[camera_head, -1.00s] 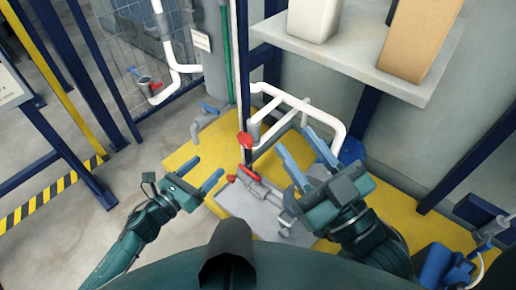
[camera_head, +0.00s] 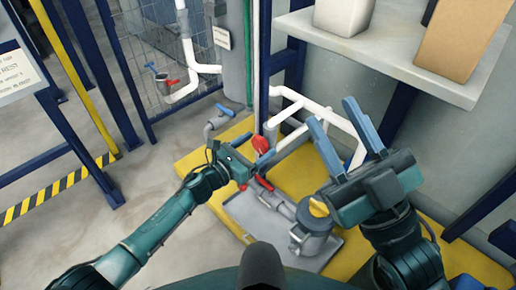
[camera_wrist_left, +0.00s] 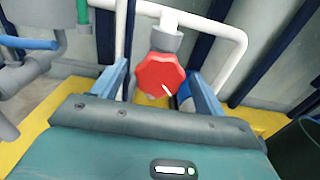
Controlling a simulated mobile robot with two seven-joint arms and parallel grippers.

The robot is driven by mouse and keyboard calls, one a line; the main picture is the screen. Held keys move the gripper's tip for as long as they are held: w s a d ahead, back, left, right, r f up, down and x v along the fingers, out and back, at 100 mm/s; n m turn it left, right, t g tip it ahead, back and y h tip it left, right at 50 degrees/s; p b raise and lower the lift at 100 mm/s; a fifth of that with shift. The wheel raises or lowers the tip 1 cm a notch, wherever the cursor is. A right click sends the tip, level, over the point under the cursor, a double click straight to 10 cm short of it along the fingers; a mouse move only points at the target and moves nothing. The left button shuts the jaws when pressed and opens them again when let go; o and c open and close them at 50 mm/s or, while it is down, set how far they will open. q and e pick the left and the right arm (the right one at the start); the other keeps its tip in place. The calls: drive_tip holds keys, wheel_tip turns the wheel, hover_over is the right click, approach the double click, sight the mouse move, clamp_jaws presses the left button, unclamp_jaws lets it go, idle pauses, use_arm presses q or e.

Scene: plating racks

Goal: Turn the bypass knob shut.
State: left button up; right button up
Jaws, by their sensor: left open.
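A red lobed knob (camera_head: 261,144) sits on a grey fitting on the white pipework. It shows large in the left wrist view (camera_wrist_left: 160,73), with a short white mark on its face. My left gripper (camera_head: 257,148) is open around it; in the wrist view its blue fingers (camera_wrist_left: 157,78) stand on either side of the knob, with no clear contact seen. My right gripper (camera_head: 333,112) is open and empty, at the right in the head view. No label names the bypass knob.
A red lever (camera_head: 264,183) and a grey pump with a yellow cap (camera_head: 318,208) sit below on a grey plate. A blue-handled tap (camera_head: 224,110) is at the left. A shelf (camera_head: 400,65) with boxes overhangs at the right. White pipes (camera_head: 335,122) run behind.

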use_arm(q)
drive_tip(key=shift+w+d, duration=0.35)
use_arm(e)
drive_tip(key=shift+r+n, duration=0.2)
drive_tip(key=shift+n, duration=0.1)
use_arm(q)
drive_tip(key=c, duration=1)
drive_tip(key=n, duration=0.4)
drive_tip(key=shift+n, duration=0.9)
drive_tip(key=o, duration=1)
use_arm(e)
drive_tip(key=shift+f+m+h, duration=0.3)
drive_tip(key=shift+f+m, duration=0.05)
drive_tip(key=shift+m, duration=0.15)
